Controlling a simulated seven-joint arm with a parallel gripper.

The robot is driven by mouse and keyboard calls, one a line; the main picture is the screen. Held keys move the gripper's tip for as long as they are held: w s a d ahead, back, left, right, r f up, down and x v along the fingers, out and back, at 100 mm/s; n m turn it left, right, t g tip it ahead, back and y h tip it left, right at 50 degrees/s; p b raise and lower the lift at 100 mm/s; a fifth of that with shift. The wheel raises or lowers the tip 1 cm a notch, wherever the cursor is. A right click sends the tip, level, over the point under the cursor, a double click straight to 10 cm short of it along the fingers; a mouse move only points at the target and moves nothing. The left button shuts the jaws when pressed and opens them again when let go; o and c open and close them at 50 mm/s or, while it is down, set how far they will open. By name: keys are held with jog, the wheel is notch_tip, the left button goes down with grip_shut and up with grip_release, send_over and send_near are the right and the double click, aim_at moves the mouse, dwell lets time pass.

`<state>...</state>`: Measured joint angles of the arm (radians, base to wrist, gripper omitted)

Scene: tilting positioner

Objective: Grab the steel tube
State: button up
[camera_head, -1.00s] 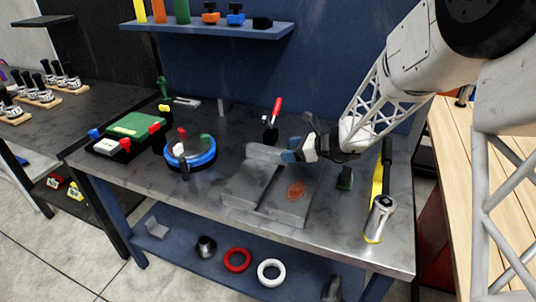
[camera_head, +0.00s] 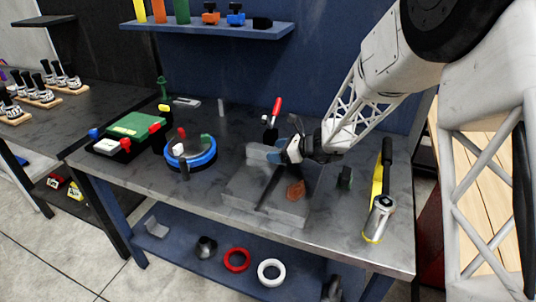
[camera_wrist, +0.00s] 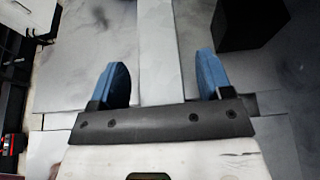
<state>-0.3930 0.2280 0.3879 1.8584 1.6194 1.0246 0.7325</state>
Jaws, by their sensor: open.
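In the wrist view a long, pale grey, flat-sided bar (camera_wrist: 158,30), apparently the steel tube, runs up the picture between the fingers of my gripper (camera_wrist: 162,70). Its lower end is hidden behind the gripper's dark crossbar. In the head view my gripper (camera_head: 284,154), with blue fingertips, is open over the back of the grey metal fixture (camera_head: 240,190). The fingers stand apart on both sides of the bar, with a gap to it on each side. I cannot tell their height above it. The arm and fixture make the bar hard to pick out in the head view.
A rust-brown patch (camera_head: 296,190) marks the fixture. A red-handled tool (camera_head: 276,108) stands behind it, and a small dark green item (camera_head: 345,177) sits to the right. A torque wrench (camera_head: 380,215) lies further right. A blue ring (camera_head: 189,154) stands left.

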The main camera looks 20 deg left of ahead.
dwell(0.3)
grip_shut()
dwell(0.3)
jog(key=shift+r, duration=0.15)
jog(key=shift+r, duration=0.4)
notch_tip(320, 180, up, 3)
jog(key=shift+f, duration=0.15)
jog(key=s+d, duration=0.3)
jog(key=s, duration=0.1)
jog(key=s+d, duration=0.2)
jog(key=s, duration=0.3)
jog(key=s+d+r, duration=0.1)
jog(key=s+d, duration=0.2)
jog(key=s, duration=0.1)
jog(key=shift+s+d+r, duration=0.1)
jog(key=shift+s+d, duration=0.15)
jog(key=shift+d, duration=0.05)
dwell(0.4)
